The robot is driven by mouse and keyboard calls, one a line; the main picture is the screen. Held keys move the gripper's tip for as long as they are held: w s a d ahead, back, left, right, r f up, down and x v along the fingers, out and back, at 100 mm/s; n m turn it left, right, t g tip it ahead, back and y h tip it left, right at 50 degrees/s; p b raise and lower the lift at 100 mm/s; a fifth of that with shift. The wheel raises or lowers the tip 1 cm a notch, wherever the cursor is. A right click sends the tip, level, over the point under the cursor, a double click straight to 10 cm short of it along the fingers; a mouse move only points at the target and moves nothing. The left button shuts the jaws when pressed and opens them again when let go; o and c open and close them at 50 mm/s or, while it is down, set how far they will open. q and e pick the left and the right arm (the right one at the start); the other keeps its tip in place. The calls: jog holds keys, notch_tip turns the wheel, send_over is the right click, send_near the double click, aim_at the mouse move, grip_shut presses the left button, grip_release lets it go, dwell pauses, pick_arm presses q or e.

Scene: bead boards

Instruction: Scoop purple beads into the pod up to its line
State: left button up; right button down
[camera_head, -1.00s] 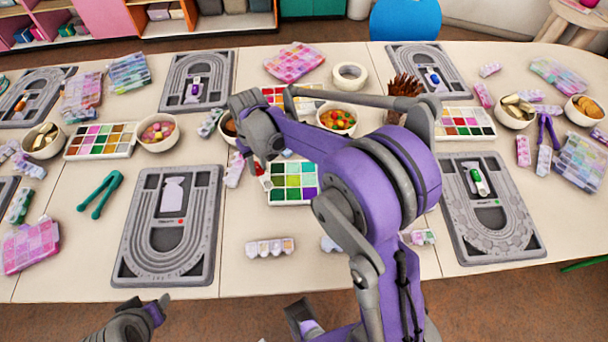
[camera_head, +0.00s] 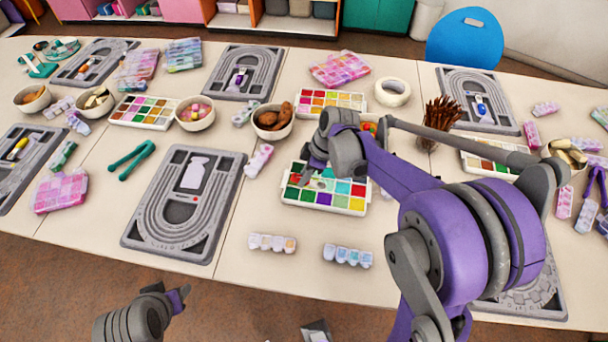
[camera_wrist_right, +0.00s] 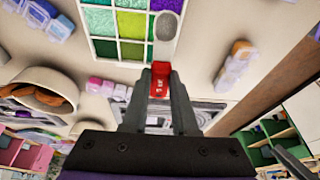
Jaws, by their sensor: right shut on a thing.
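My right gripper (camera_wrist_right: 160,78) is shut on the red handle of a scoop (camera_wrist_right: 160,80) with a grey, rounded end in the right wrist view. That end lies over the edge of a white bead tray (camera_wrist_right: 102,48). In the head view my right gripper (camera_head: 314,163) is above the back left of this tray (camera_head: 346,211), whose compartments hold green, white, red, teal and purple beads. The purple beads (camera_head: 324,199) are in the front row. My left gripper (camera_head: 180,294) is low at the front, off the table; its jaws are unclear. I cannot tell which container is the pod.
A grey bead board (camera_head: 216,215) with a white bottle shape lies left of the tray. Small clear-lidded boxes (camera_head: 272,242) and (camera_head: 347,256) lie in front of the tray. Bare table shows between these.

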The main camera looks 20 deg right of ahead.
aim_at(313, 183)
jog(key=shift+s+d+f+t+y+b, duration=0.2)
jog(key=shift+d+f+t+y+b, duration=0.15)
jog(key=shift+f+b, duration=0.2)
jog(key=shift+s+d+f+t+y+b, duration=0.2)
jog(key=shift+f+y+b, duration=0.25)
jog(key=shift+f+b, duration=0.15)
jog(key=shift+s+d+f+t+y+b, duration=0.15)
jog(key=shift+d+f+t+y+b, duration=0.2)
jog(key=shift+f+b, duration=0.2)
pick_arm(q)
jog(key=shift+s+f+b, duration=0.2)
jog(key=shift+f+b, duration=0.05)
jog(key=shift+f, duration=0.7)
jog(key=shift+s+f+b, duration=0.15)
jog(key=shift+f+b, duration=0.1)
jog(key=shift+f, duration=0.65)
jog(key=shift+s+f+b, duration=0.2)
jog(key=shift+f+b, duration=0.05)
jog(key=shift+f, duration=0.7)
pick_arm(e)
jog(key=shift+s+d+f, duration=0.15)
jog(key=shift+f, duration=0.85)
